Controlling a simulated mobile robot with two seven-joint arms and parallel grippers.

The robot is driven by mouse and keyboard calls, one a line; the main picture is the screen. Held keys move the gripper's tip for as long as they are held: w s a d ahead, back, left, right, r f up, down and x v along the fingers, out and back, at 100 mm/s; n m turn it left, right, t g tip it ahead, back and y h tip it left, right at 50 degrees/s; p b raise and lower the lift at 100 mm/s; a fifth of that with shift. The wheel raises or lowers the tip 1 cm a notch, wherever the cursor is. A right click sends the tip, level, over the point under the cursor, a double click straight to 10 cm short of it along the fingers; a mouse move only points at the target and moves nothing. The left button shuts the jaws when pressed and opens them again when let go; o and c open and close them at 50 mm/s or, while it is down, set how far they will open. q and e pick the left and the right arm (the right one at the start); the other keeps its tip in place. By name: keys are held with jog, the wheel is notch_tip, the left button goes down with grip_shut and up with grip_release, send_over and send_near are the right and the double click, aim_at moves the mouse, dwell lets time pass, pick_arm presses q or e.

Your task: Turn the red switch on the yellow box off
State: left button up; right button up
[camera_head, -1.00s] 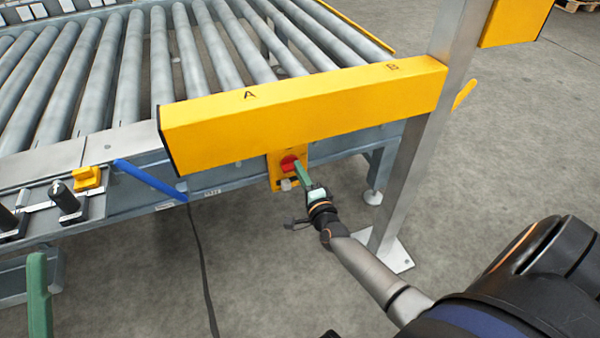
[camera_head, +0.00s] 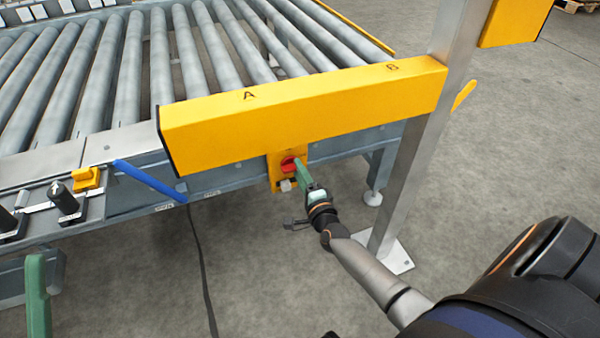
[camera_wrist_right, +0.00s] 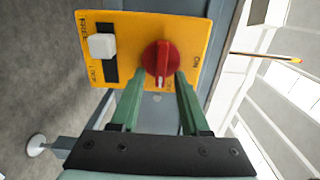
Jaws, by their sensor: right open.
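The yellow box (camera_head: 277,182) is mounted on the conveyor's side, under the long yellow beam. The red switch (camera_head: 288,164) is on its face. In the right wrist view the yellow box (camera_wrist_right: 213,30) carries the round red switch (camera_wrist_right: 160,60), whose raised grip runs up and down in the picture. "ON" is printed to the right of the switch; lettering below it is partly hidden. My right gripper (camera_wrist_right: 158,80) is open, its green fingertips at the lower left and right of the switch; I cannot tell whether they touch it. A green finger of my left gripper (camera_head: 38,295) shows at lower left.
A white slide switch (camera_wrist_right: 102,46) in a black slot sits beside the red switch. The yellow beam (camera_head: 300,105) marked A and B overhangs the box. A metal post (camera_head: 420,140) stands to the right. A blue lever (camera_head: 150,181) sticks out on the left.

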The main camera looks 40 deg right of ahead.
jog(key=p+v, duration=0.3)
jog(key=v, duration=0.9)
jog(key=shift+s+p, duration=0.3)
jog(key=shift+p, duration=0.05)
